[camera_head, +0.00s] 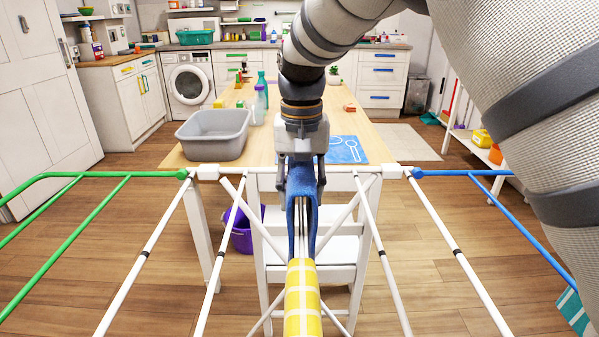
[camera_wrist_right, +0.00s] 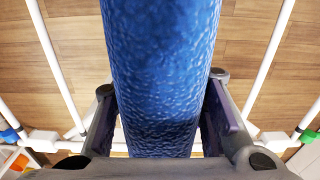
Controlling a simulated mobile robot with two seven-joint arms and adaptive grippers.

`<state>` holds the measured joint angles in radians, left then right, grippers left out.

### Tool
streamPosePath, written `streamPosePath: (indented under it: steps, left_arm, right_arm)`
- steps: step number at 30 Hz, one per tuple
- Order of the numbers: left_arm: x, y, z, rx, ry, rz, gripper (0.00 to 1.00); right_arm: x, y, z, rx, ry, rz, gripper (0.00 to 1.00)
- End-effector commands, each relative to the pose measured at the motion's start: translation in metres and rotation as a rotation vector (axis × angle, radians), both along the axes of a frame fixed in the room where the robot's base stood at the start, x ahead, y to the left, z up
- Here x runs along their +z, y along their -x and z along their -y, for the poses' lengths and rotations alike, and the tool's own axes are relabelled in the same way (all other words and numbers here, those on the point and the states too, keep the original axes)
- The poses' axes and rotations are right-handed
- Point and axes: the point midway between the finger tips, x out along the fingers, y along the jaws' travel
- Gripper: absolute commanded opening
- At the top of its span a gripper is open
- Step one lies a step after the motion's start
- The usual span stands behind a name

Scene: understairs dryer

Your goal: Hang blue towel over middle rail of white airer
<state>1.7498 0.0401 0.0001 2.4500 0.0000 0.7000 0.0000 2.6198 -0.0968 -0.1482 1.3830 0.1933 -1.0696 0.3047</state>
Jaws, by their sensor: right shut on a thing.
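The blue towel (camera_head: 292,215) hangs from my right gripper (camera_head: 302,180), which is shut on its upper part. The towel's two sides hang apart, with white rail lines showing between them. It also fills the space between the fingers in the right wrist view (camera_wrist_right: 160,75). The white airer (camera_head: 445,236) spans the foreground, with a green left wing and a blue right wing. A yellow checked cloth (camera_head: 302,300) lies along its middle, nearer me than the towel. I cannot tell whether the towel's weight rests on the middle rail. My left gripper is not in view.
Behind the airer is a wooden table (camera_head: 390,150) with a grey tub (camera_head: 213,135), bottles and a blue patterned cloth (camera_head: 346,150). A white chair (camera_head: 335,250) and a purple bucket (camera_head: 241,232) stand below. The rails on either side of the towel look bare.

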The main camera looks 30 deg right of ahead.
Motion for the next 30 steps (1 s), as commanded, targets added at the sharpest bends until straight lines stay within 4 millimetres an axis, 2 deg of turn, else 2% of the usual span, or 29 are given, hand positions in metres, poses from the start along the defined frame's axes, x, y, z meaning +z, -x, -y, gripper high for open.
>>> streamPosePath:
  steps: [18,23,30]
  left_arm:
    - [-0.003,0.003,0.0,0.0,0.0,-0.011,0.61]
    - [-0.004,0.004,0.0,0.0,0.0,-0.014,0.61]
    - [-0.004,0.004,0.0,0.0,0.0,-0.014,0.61]
  right_arm:
    - [-0.077,0.0,0.0,-0.001,0.0,-0.002,0.08]
    - [-0.086,0.0,0.0,-0.001,0.0,-0.001,0.08]
    - [-0.087,0.0,0.0,-0.001,0.0,0.001,0.08]
